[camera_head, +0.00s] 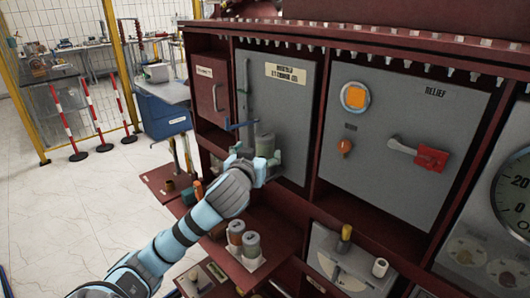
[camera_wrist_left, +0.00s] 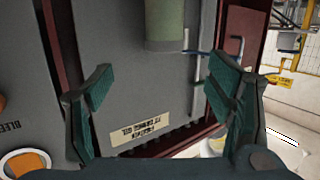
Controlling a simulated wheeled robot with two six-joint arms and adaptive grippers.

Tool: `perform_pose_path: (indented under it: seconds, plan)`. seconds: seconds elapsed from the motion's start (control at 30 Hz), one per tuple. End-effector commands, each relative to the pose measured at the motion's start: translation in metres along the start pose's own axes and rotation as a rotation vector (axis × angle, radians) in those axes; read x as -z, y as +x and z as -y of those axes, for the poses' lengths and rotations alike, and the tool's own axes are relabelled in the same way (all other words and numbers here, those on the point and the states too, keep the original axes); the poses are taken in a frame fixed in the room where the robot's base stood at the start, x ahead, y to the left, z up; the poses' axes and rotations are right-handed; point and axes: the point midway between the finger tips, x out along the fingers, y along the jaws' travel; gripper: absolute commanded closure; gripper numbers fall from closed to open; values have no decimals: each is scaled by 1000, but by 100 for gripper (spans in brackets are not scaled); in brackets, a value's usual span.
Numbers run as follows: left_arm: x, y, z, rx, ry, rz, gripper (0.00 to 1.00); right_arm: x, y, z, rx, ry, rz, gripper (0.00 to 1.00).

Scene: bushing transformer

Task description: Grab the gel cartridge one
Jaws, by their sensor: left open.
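A grey-green cylinder (camera_head: 265,143), which looks like the gel cartridge, is in front of the grey panel (camera_head: 285,95) with the small label plate. In the left wrist view the cylinder (camera_wrist_left: 166,25) is at the top edge, partly cut off. My left gripper (camera_head: 262,168) is open, just below and around the cylinder's lower part in the head view. Contact cannot be told. My right gripper is not in view.
Two more cylinders, one orange-brown (camera_head: 236,231) and one grey (camera_head: 252,245), stand on a low shelf (camera_head: 275,235). A blue handle (camera_head: 240,125) is beside the cylinder. Open floor lies left.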

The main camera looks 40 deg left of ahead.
Motion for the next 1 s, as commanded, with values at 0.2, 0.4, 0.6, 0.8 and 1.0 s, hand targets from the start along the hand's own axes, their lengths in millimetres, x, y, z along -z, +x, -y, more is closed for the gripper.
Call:
perform_pose_path:
  seconds: [0.2, 0.4, 0.6, 0.8, 1.0]
  plan:
    - [-3, 54, 1, 2, -3, 5, 26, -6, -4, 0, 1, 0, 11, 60]
    - [-5, 81, 1, 0, 0, 6, 26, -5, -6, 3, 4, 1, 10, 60]
    - [-13, 117, 7, 0, -1, 6, 26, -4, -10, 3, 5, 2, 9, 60]
    - [-15, 131, 7, -3, 3, 5, 26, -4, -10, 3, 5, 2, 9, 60]
    - [-15, 130, 6, -3, 4, 4, 40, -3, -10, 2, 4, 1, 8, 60]
